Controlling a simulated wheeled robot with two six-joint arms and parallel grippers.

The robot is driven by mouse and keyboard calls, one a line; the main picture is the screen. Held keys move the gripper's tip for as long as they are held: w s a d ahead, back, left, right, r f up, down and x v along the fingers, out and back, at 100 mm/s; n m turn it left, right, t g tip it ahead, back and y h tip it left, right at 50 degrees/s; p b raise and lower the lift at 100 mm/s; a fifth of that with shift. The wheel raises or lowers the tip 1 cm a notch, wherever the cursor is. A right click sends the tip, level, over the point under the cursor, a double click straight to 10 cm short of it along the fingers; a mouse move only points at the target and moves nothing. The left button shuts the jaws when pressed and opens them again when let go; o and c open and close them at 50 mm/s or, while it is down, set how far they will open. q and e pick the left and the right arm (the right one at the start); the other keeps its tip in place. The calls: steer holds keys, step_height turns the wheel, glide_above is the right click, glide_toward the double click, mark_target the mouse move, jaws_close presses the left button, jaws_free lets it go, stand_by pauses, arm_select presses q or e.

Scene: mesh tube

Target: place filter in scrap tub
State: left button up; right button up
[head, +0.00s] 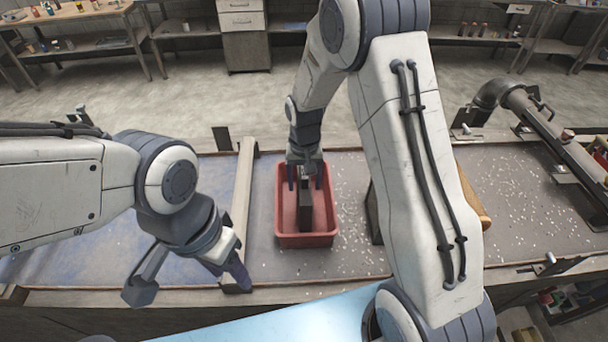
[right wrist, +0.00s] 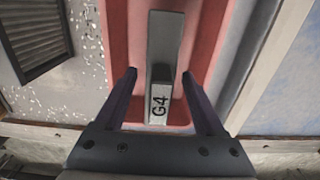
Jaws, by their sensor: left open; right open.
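The red scrap tub (head: 284,240) stands on the bench near the middle of the head view. A dark narrow filter block (head: 305,207) is inside the tub. In the right wrist view the filter (right wrist: 163,60) shows a pale end marked G4, with the red tub (right wrist: 120,45) around it. My right gripper (head: 305,178) is over the tub, open, with its fingers on either side of the filter and gaps visible in the right wrist view (right wrist: 163,85). My left gripper (head: 192,280) is open and empty, left of the tub near the bench's front edge.
A pale bar (head: 241,205) runs across the bench left of the tub. A dark louvred panel (right wrist: 33,35) lies on the tub's other side in the right wrist view. A pipe (head: 550,125) crosses the right. White specks litter the bench.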

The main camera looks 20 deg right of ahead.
steer(key=shift+r, duration=0.4)
step_height(320, 180, up, 11)
steer(key=b, duration=0.2)
steer(key=shift+r+b, duration=0.2)
steer(key=shift+b, duration=0.1)
steer(key=s+a+r+n, duration=0.3)
steer(key=s+a+n, duration=0.2)
steer(key=s+a, duration=0.5)
steer(key=s+f+n+y, duration=0.1)
steer(key=s+n, duration=0.3)
steer(key=s, duration=1.2)
steer(key=shift+s+d+f+n, duration=0.3)
steer(key=shift+d+f+n, duration=0.1)
steer(key=shift+f, duration=0.1)
